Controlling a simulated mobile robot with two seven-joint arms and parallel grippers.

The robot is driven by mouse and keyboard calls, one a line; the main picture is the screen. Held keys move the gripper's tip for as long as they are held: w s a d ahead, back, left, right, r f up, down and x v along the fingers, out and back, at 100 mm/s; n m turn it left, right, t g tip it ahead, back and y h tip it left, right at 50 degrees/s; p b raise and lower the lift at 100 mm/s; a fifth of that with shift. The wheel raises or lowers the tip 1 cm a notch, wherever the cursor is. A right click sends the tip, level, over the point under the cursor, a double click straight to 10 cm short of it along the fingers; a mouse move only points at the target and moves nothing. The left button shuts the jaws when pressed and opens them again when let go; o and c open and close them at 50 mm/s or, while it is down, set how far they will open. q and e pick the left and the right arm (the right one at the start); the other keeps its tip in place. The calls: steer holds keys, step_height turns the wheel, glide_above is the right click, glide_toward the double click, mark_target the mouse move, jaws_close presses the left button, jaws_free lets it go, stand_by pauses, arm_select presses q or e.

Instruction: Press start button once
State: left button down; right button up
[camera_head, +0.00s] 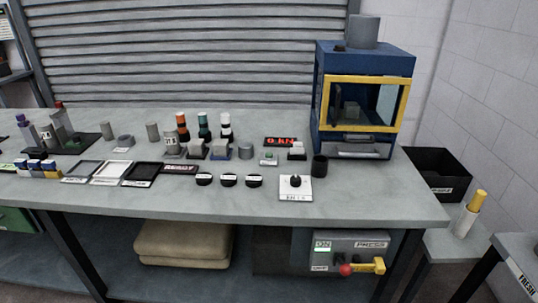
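A blue press machine (365,62) with a yellow-framed window (370,104) stands at the right end of the grey workbench. A small block with a green top (268,159) sits on the bench in front of a red-lit "0 KN" display (281,142). A white-topped block (297,151) is to its right. Under the bench front hangs a grey control box (345,250) marked ON, OFF and PRESS, with a red knob (345,270) and a yellow lever (370,265). I cannot read which item is the start button. Neither of my grippers is in view.
A white plate with a black knob (295,185) and several black discs (228,180) lie near the bench's front edge. Trays (108,171) and several cylinders (183,126) fill the left and middle. A black bin (437,171) stands right of the bench.

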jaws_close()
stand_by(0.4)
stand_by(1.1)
